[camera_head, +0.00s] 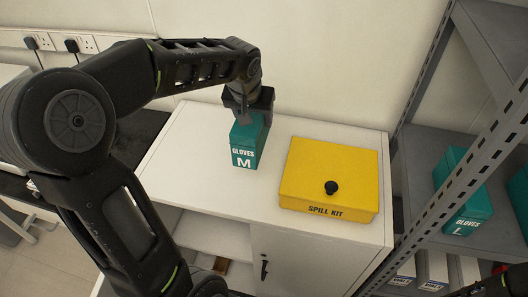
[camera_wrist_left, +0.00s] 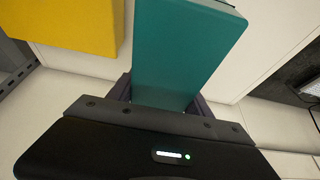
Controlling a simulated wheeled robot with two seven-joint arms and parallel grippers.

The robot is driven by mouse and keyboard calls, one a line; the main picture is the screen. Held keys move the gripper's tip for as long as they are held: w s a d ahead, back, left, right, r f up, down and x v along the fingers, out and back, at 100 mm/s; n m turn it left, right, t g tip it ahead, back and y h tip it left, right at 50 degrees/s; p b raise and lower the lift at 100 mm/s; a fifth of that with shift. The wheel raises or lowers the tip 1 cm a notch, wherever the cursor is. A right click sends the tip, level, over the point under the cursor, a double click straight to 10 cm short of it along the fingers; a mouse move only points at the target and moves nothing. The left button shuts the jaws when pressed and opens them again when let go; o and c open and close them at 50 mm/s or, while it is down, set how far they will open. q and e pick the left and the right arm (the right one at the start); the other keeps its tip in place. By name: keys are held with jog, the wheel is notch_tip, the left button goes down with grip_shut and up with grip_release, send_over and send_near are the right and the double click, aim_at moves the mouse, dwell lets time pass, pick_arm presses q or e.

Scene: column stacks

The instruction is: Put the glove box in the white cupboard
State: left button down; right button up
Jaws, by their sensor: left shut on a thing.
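The glove box (camera_head: 246,148) is teal, upright, and labelled "GLOVES M". It is at the top of the white cupboard (camera_head: 200,180), left of a yellow box; I cannot tell whether it rests there or is held just above. My left gripper (camera_head: 248,112) is shut on its upper end from behind. In the left wrist view the box (camera_wrist_left: 180,50) stands out from between the fingers (camera_wrist_left: 165,95). The cupboard front is open on the left, showing an inner shelf (camera_head: 205,232); a door (camera_head: 300,262) with a black handle covers the right.
A yellow spill kit box (camera_head: 325,175) with a black knob stands right of the glove box. A grey metal rack (camera_head: 415,150) with other teal glove boxes (camera_head: 462,200) stands at the right. The cupboard top's left part is clear.

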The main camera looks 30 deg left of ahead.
aim_at(253, 127)
pick_arm(q)
notch_tip(253, 127, down, 6)
jog(key=shift+r+p, duration=0.15)
jog(key=shift+p, duration=0.2)
jog(key=shift+f, duration=1.9)
jog(key=shift+f, duration=0.2)
jog(key=shift+c, duration=2.2)
grip_release()
jog(key=shift+r, duration=0.1)
jog(key=shift+r, duration=0.1)
jog(key=shift+s+r, duration=0.15)
jog(key=shift+r, duration=0.35)
jog(key=v, duration=1.1)
jog(key=shift+d+b, duration=0.1)
jog(key=shift+b, duration=0.25)
